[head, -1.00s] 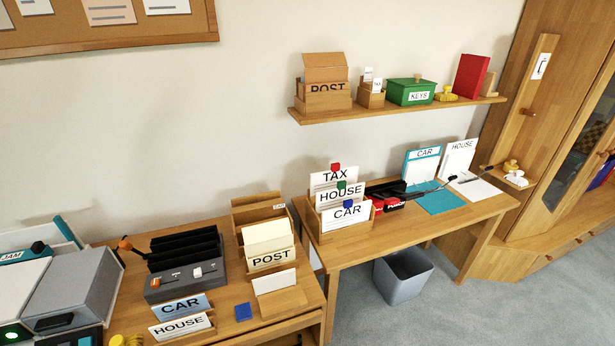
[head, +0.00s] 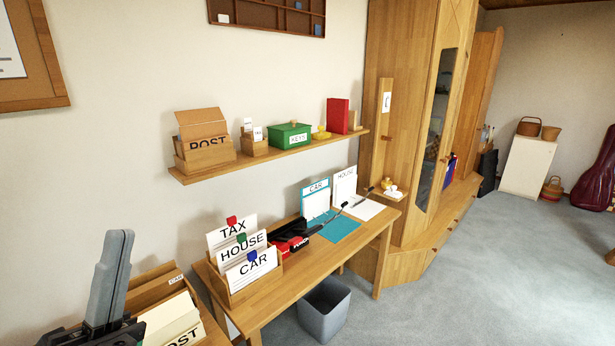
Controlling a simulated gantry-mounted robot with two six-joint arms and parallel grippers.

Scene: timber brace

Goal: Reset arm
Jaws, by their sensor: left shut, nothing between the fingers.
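My left gripper (head: 117,238) is at the lower left of the head view, its grey fingers pointing up and shut with nothing between them. It stands in front of the wooden POST box (head: 172,312) and hides part of it. It is apart from the desk's card holder (head: 253,283), which holds TAX, HOUSE and CAR cards with coloured tabs. My right gripper is not in view.
The desk (head: 330,258) carries a red and black item (head: 290,243), a teal mat (head: 333,226) and upright CAR and HOUSE boards. A wall shelf (head: 270,157) holds boxes above. A grey bin (head: 323,310) stands below.

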